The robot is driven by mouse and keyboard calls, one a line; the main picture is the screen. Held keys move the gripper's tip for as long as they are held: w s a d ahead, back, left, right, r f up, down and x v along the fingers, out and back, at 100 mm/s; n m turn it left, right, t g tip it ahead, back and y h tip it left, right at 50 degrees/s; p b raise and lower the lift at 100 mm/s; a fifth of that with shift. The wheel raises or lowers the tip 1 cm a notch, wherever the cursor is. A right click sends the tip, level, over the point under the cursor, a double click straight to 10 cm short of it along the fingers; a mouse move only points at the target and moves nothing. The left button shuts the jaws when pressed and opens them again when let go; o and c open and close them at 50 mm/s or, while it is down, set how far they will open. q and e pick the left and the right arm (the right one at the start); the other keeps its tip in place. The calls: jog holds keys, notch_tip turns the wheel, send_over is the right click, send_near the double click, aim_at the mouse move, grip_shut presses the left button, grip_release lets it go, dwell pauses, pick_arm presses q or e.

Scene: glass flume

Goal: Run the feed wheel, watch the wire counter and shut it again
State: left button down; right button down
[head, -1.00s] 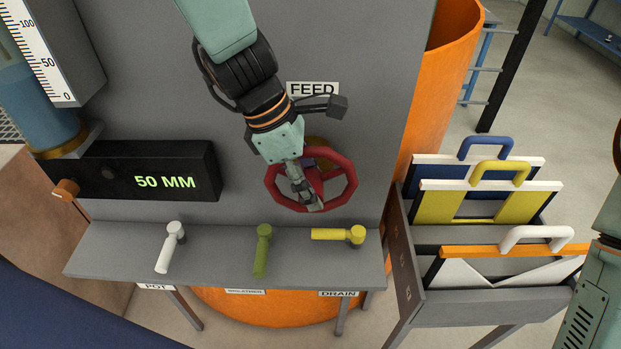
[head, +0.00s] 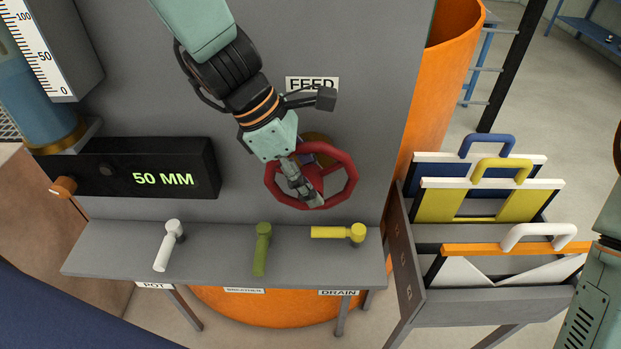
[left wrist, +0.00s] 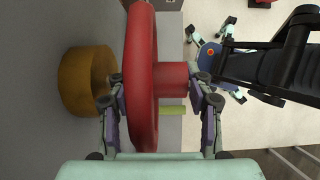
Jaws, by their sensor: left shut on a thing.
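The red feed wheel (head: 347,172) stands on the grey panel under a FEED label (head: 312,84). My left gripper (head: 314,202) is shut on the wheel's rim at its near lower part. In the left wrist view the fingers (left wrist: 158,92) lie on either side of the red rim (left wrist: 142,60), and the hub and a brass collar (left wrist: 85,82) show beside it. The counter, a black box (head: 120,155) left of the wheel, reads 50 MM in green. My right gripper is out of view; only part of my right arm shows at the right edge.
Below the wheel a grey shelf (head: 205,262) carries white (head: 168,246), green (head: 262,248) and yellow (head: 338,233) lever handles. A scaled gauge (head: 45,55) with blue liquid is at upper left. A rack (head: 500,305) of handled panels stands right, beside an orange tank (head: 450,60).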

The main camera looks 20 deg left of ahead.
pick_arm(q)
jog(key=h+b, duration=0.3)
jog(key=shift+a+f+t, duration=0.2)
jog(key=shift+t, duration=0.2)
jog(key=shift+s+a+t+h+b, duration=0.15)
jog(key=shift+t+h+b, duration=0.25)
jog(key=shift+h+b, duration=0.8)
jog(key=c, duration=0.5)
grip_release()
jog(key=shift+r, duration=0.15)
jog(key=shift+v, duration=3.7)
